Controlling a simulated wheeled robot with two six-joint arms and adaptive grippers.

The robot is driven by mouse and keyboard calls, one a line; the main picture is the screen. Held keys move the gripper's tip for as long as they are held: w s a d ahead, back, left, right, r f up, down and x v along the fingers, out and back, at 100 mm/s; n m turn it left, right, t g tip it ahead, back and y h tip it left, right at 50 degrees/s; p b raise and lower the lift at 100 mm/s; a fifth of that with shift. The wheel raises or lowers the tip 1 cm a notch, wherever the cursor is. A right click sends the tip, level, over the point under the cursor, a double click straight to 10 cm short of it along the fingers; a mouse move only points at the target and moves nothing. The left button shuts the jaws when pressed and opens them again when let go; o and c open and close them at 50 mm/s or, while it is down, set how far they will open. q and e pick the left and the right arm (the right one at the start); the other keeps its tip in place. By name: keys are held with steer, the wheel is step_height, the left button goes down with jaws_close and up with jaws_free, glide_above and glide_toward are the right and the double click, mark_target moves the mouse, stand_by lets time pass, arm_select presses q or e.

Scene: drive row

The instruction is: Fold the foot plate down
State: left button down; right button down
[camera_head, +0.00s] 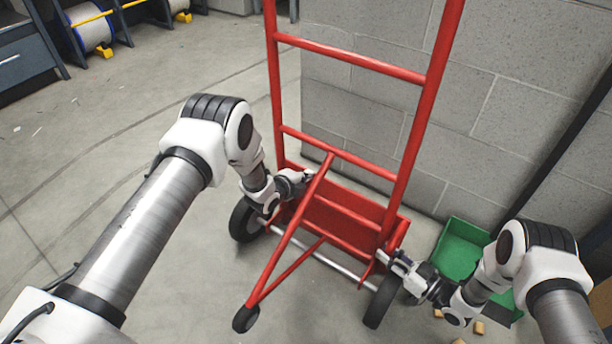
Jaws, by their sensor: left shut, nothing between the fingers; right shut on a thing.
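A red hand truck (411,136) stands upright on the floor in front of a block wall. Its red foot plate (338,213) shows low between the side rails, partly hidden by a slanted strut. I cannot tell its exact angle. My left gripper (309,177) is shut and empty, beside the slanted strut and above the plate's left part. My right gripper (385,257) is shut on a red part at the hand truck's lower right, by the right wheel (381,303). The fingers hide exactly which part it is.
A green bin (461,247) stands right of the hand truck, behind my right arm. Several small tan blocks (479,327) lie on the floor near it. The block wall (370,110) is close behind.

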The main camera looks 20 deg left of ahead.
arm_select(q)
steer(key=shift+w+d, duration=0.2)
steer(key=shift+w, duration=0.55)
arm_select(e)
steer(key=shift+a, duration=0.1)
steer(key=shift+s, duration=0.15)
arm_select(q)
steer(key=shift+w, duration=0.15)
arm_select(e)
steer(key=c, duration=1)
jaws_free()
steer(key=shift+o, duration=0.2)
